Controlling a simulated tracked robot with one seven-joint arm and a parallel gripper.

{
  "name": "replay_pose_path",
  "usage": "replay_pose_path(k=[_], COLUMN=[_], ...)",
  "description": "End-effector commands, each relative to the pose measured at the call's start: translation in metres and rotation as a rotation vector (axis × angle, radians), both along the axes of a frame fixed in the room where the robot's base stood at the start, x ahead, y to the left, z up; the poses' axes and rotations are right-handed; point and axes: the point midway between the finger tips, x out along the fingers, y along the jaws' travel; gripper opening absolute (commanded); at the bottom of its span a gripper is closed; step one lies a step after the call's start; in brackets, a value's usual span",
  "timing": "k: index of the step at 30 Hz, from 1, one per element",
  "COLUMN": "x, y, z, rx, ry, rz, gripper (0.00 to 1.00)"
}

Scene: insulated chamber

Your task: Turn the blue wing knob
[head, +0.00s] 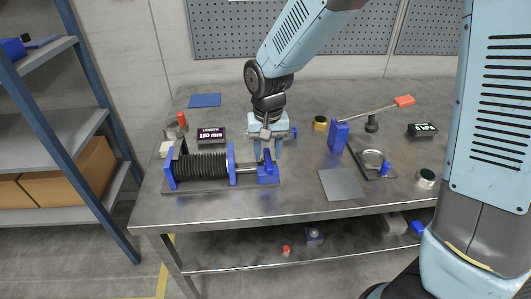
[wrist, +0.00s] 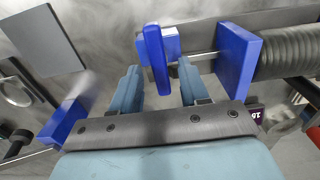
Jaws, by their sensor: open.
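The blue wing knob (wrist: 155,55) shows in the wrist view as a flat upright wing on a thin metal rod. My gripper (wrist: 158,68) is open, with one pale blue finger on each side of the wing and a visible gap on both sides. In the head view, my gripper (head: 267,150) points down at the right end of the spring fixture (head: 205,183). There, the knob is largely hidden by the fingers. The fixture has a black coil spring (head: 202,166) between blue plates. A display (head: 211,134) behind it reads LENGTH 150 mm.
Right of the fixture are a grey plate (head: 342,184) and a blue lever device (head: 338,136) with a red-tipped handle (head: 404,101). A red-topped item (head: 182,121) stands behind the spring. A blue sheet (head: 204,100) lies at the back left.

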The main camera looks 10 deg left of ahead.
Motion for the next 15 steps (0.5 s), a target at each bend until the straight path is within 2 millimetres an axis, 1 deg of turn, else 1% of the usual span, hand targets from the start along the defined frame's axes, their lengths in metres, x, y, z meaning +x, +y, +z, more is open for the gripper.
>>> replay_pose_path(k=[4, 13, 14, 15], x=[-0.0002, -0.0002, -0.0002, -0.0003], y=[0.0001, 0.0001, 0.0001, 0.0002], z=[-0.0087, -0.0106, -0.0105, -0.0105], rx=[0.0, 0.0, 0.0, 0.0], ry=[0.001, 0.0, 0.0, 0.0], rz=[0.0, 0.001, 0.001, 0.001], gripper=[0.45, 0.45, 0.44, 0.4])
